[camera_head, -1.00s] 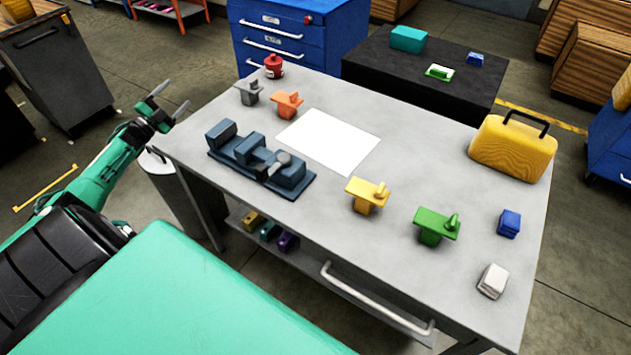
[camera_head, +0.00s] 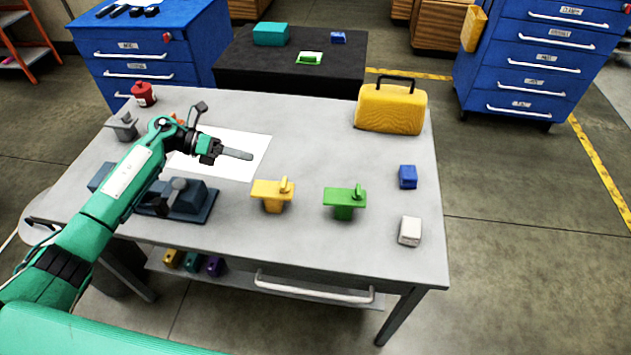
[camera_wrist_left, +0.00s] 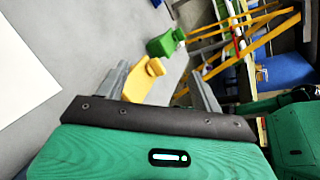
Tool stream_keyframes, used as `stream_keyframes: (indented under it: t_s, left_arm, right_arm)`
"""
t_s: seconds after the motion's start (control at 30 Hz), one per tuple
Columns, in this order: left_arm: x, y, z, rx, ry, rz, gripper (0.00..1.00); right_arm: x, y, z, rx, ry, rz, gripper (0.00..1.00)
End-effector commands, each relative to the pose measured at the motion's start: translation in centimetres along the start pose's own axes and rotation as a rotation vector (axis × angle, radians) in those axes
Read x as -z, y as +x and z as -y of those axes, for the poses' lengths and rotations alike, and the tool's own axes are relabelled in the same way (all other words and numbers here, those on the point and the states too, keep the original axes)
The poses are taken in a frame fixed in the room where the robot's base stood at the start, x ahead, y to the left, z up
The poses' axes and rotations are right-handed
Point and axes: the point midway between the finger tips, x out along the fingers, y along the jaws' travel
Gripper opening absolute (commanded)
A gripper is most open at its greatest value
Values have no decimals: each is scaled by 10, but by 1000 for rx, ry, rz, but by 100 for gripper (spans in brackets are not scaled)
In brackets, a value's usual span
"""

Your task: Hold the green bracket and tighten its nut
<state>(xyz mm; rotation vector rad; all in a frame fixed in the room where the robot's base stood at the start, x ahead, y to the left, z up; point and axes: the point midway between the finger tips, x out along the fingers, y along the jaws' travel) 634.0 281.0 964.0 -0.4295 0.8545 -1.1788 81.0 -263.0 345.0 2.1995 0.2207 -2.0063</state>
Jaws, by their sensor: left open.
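The green bracket (camera_head: 345,201) stands on the grey table, right of the yellow bracket (camera_head: 272,194). A small green upright piece sits on its top; I cannot make out whether this is the nut. My left gripper (camera_head: 228,130) is open and empty above the white sheet, to the left of and behind both brackets. In the left wrist view the yellow bracket (camera_wrist_left: 140,82) shows between the fingers (camera_wrist_left: 160,85) but farther off, and the green bracket (camera_wrist_left: 166,43) lies beyond it. My right gripper is not in view.
The white sheet (camera_head: 250,150) lies flat below my left gripper. A dark blue fixture (camera_head: 200,203), a grey bracket (camera_head: 123,128) and a red can (camera_head: 143,94) are at left. A blue block (camera_head: 408,177), a white block (camera_head: 410,231) and a yellow case (camera_head: 390,110) are at right.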

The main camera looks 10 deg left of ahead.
Motion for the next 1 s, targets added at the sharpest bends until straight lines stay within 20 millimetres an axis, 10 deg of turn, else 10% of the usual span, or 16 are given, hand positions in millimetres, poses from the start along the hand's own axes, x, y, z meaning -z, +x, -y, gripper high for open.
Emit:
stream_keyframes:
  t_s: [0.5, 1.0]
  left_arm:
    - [18, 161, 43, -184, 680, -578, 67]
    - [32, 216, 37, -245, 850, -693, 67]
  right_arm:
    - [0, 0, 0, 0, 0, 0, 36]
    - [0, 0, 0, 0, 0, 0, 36]
